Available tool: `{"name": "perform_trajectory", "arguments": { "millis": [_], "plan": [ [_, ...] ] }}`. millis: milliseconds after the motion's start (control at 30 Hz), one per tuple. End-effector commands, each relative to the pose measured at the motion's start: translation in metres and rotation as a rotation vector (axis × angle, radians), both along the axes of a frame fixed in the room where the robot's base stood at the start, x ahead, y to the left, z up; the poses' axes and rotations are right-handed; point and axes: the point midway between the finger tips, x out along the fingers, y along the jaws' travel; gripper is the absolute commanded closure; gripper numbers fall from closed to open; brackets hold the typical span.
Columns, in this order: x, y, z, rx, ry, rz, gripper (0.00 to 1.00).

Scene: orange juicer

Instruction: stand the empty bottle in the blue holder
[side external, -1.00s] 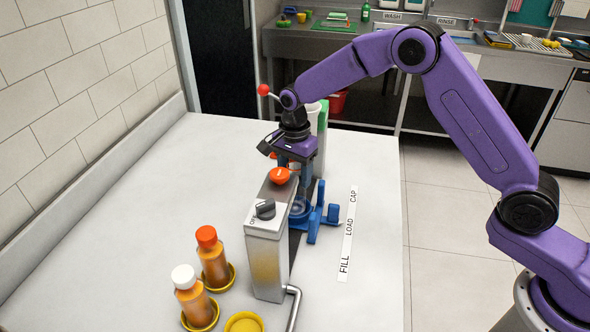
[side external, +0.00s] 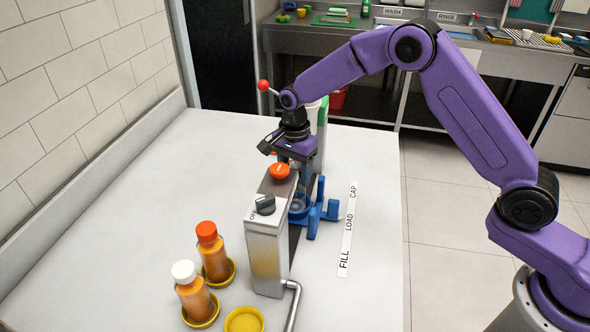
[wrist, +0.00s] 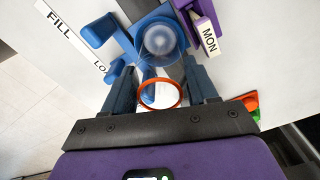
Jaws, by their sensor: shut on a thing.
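The empty bottle is clear, with an orange ring at its mouth (wrist: 160,95) in the wrist view. Its clear lower end (side external: 299,204) shows low beside the machine in the side view. My gripper (wrist: 160,72) is shut on the bottle, one dark finger on each side, pointing down. The blue holder (side external: 318,213) stands on the table to the right of the machine. In the wrist view the bottle's round base lies over the holder (wrist: 124,40). I cannot tell whether the base touches the holder's floor. The machine hides part of the bottle and holder.
The grey juicer machine (side external: 265,250) with a dark knob stands close on the left of the bottle. Two filled orange bottles (side external: 215,255) stand in yellow rings at the front left. A "FILL LOAD CAP" strip (side external: 348,230) lies to the right. The table's left side is clear.

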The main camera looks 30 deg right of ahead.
Motion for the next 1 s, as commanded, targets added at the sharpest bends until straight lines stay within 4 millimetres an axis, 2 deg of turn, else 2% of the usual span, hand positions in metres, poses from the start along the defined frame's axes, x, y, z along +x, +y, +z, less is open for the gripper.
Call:
{"name": "perform_trajectory", "arguments": {
  "millis": [967,1000],
  "plan": [
    [0.0,0.0,-0.012,0.0,0.001,0.0,0.85],
    [0.0,0.0,-0.012,0.0,0.001,0.0,0.36]
  ]
}}
